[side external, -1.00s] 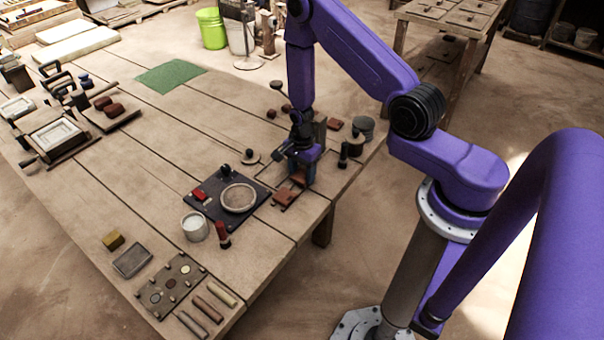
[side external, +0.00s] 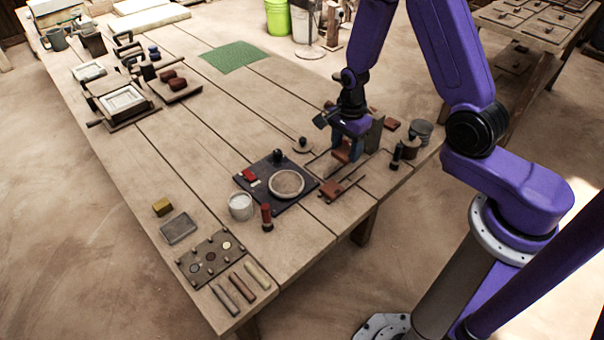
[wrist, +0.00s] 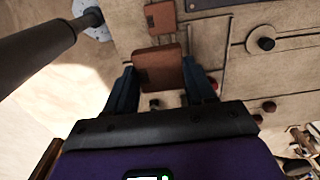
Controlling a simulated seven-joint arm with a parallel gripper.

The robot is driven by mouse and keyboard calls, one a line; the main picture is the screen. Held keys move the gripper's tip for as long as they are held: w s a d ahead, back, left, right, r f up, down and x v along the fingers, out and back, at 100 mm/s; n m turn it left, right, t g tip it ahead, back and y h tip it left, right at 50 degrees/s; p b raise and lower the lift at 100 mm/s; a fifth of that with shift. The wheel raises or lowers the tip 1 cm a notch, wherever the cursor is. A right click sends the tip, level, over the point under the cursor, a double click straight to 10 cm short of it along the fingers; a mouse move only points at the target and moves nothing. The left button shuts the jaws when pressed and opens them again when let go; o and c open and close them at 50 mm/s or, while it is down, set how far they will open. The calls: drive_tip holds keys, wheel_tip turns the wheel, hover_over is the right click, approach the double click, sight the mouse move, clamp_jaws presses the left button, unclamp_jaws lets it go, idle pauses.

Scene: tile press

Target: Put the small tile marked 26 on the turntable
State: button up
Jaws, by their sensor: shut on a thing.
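My gripper (side external: 347,147) is shut on a reddish-brown tile (side external: 341,153) and holds it just above the table on the right. In the wrist view the tile (wrist: 158,67) sits between the two blue fingers. I cannot read any number on it. A second reddish-brown tile (side external: 331,190) lies on the table in front of the gripper; it also shows in the wrist view (wrist: 160,17). The round, pale turntable (side external: 286,184) sits on a dark board, left of and nearer the camera than my gripper. Its top looks empty.
On the dark board (side external: 262,192) are a red piece (side external: 249,175) and a dark knob (side external: 277,156). A white cup (side external: 240,206) and a red-topped cylinder (side external: 266,216) stand in front. A dark upright tool (side external: 397,156) stands right of my gripper.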

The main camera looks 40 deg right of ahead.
drive_tip(key=s+a+r, duration=0.4)
drive_tip(key=a, duration=0.5)
hover_over(286, 183)
drive_tip(key=s, duration=0.1)
drive_tip(key=f, duration=0.8)
drive_tip(key=shift+s+d+f, duration=0.15)
drive_tip(key=shift+d+f, duration=0.05)
drive_tip(key=shift+f, duration=0.1)
drive_tip(key=shift+w+a+f, duration=0.1)
drive_tip(key=shift+w+f, duration=0.4)
drive_tip(key=shift+f, duration=0.1)
drive_tip(key=shift+w+f, duration=0.1)
drive_tip(key=shift+f, duration=1.55)
drive_tip(key=o, duration=1.2)
drive_tip(key=shift+f, duration=0.15)
drive_tip(key=shift+c, duration=0.2)
